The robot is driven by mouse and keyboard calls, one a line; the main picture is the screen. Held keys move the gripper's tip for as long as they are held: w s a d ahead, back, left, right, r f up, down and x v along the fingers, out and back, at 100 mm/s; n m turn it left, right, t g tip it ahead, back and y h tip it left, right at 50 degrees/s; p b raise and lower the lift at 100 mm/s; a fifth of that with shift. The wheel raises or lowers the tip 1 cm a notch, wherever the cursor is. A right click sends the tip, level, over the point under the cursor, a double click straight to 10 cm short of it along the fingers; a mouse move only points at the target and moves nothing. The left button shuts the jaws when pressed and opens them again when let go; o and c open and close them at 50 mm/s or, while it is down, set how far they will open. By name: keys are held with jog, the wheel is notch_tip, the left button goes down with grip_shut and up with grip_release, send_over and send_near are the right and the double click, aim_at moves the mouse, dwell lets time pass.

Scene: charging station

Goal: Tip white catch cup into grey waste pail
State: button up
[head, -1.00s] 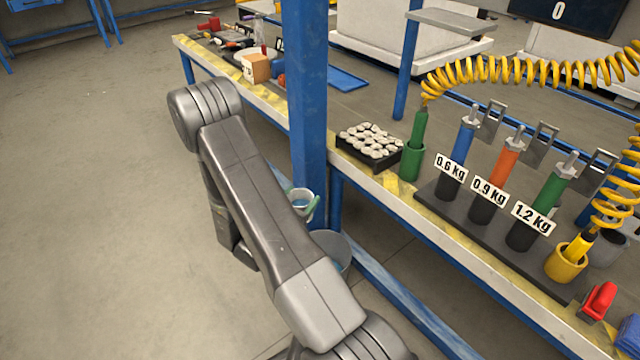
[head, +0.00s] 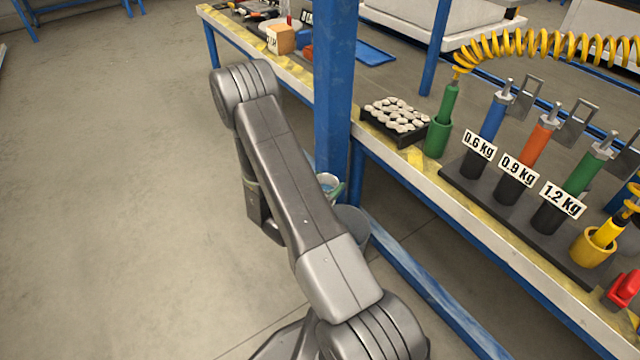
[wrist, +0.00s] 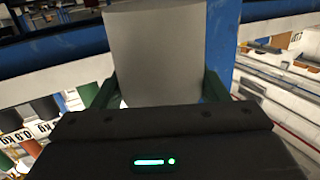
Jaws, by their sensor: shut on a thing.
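The white catch cup (head: 328,181) holds something bluish inside and shows partly behind my arm in the head view. In the wrist view the cup (wrist: 155,45) appears as a plain pale grey-white wall in front of the palm. My gripper (wrist: 157,92) is shut on the cup, with one green finger on each side of it. The grey waste pail (head: 355,226) stands low beside the bench, below and slightly right of the cup in the head picture. My arm hides the pail's left part. The cup looks roughly upright and apart from the pail.
A blue post (head: 336,90) rises close behind the cup. The workbench (head: 400,178) runs along the right with a tray of whitish pieces (head: 396,118) and labelled weight tools (head: 515,175). A low blue beam (head: 430,285) lies beneath. The floor at left is clear.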

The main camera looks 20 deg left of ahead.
jog(key=w+d+f+g+b, duration=0.1)
jog(key=w+d+f, duration=0.3)
jog(key=w, duration=0.3)
jog(key=shift+d+m, duration=0.3)
jog(key=shift+d, duration=0.5)
jog(key=shift+r, duration=0.1)
